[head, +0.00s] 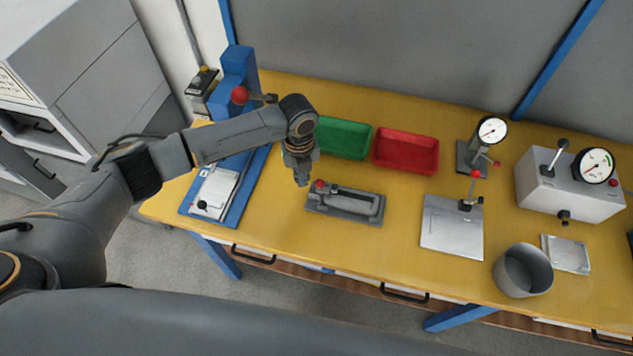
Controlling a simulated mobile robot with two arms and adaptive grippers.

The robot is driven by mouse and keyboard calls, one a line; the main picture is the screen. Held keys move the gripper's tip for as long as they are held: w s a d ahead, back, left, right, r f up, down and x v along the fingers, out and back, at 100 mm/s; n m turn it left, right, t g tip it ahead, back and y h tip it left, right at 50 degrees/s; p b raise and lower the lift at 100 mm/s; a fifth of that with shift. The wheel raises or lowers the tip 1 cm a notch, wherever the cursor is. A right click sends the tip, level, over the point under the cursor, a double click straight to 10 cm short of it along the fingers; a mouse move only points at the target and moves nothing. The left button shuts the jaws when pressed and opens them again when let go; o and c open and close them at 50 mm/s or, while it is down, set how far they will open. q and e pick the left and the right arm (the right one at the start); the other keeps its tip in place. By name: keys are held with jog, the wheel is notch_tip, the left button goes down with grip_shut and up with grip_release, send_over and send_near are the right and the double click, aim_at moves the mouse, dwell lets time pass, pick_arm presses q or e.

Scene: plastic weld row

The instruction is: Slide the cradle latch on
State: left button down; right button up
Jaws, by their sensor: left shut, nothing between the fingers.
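The grey cradle (366,216) lies on the yellow workbench, its long side running roughly left to right. A rounded grey part lies along its top. A small red knob, which looks like the latch (319,184), shows at the cradle's left end. My left gripper (302,180) points down just left of the red knob, with its fingers shut and empty. I cannot tell whether the fingertips touch the latch or cradle. My right gripper is out of view.
A green bin (343,138) and a red bin (407,151) stand behind the cradle. A blue press (238,75) with a red-knobbed lever is at left. A metal plate (452,240), a dial gauge (492,130), a grey cup (522,271) and a gauge box (567,190) stand to the right.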

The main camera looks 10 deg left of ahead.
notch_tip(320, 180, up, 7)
jog(key=p, duration=0.6)
jog(key=shift+p, duration=0.4)
